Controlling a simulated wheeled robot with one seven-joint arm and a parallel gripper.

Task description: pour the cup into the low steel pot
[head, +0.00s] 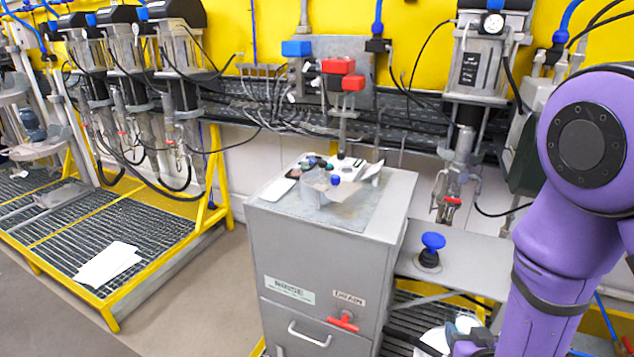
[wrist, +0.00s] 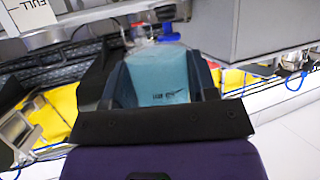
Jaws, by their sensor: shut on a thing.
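In the wrist view my gripper (wrist: 157,66) is shut on a pale blue, see-through cup (wrist: 160,82) with a small dark marking on its side. The dark fingers stand on either side of it. The cup looks tilted in this view, and I cannot tell what is inside it. In the head view my purple arm reaches down at the right edge, and the gripper and cup are not clearly seen there. I cannot make out the low steel pot in either view.
A grey cabinet (head: 318,258) with rinse and drain labels stands mid-view. A clear bin (head: 318,190) with small bottles sits on top. A blue knob (head: 432,241) stands on the shelf to its right. Yellow-framed grating (head: 90,245) and drum machines line the wall. Floor is open at lower left.

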